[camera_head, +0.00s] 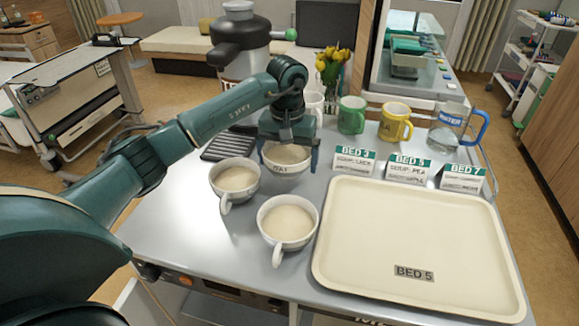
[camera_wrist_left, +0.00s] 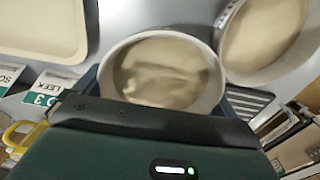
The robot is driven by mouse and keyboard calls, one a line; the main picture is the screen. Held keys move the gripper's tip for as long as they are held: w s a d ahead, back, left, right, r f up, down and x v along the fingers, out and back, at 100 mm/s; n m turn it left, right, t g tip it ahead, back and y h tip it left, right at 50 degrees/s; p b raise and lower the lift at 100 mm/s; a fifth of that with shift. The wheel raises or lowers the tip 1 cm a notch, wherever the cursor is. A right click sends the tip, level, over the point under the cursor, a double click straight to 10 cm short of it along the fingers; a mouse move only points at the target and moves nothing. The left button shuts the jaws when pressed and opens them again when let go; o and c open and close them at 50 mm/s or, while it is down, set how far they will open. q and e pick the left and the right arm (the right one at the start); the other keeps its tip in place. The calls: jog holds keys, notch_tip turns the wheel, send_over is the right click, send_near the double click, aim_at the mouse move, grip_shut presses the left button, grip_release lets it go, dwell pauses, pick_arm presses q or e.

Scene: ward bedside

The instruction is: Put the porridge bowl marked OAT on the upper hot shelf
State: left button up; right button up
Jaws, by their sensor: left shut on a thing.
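The white porridge bowl marked OAT (camera_head: 285,169) is at the back of the steel counter; its mark is small and partly legible. My left gripper (camera_head: 287,152) is shut on this bowl from above, a finger at each side. In the left wrist view the bowl (camera_wrist_left: 160,72) lies between my left gripper's fingers (camera_wrist_left: 160,95), full of pale porridge. I cannot tell whether it touches the counter. Two similar filled bowls stand apart in front of it, one at left (camera_head: 236,180) and one nearer (camera_head: 288,222). The upper hot shelf is not clearly in view. My right gripper is not in view.
A cream tray (camera_head: 420,282) labelled BED 5 fills the counter's right side. Cards for BED 3 (camera_head: 354,161), BED 5 (camera_head: 409,168) and BED 7 (camera_head: 462,178) stand behind it. Behind those are a green mug (camera_head: 351,116), yellow mug (camera_head: 395,122) and water jug (camera_head: 447,126).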

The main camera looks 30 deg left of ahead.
pick_arm(q)
jog(key=shift+f, duration=1.55)
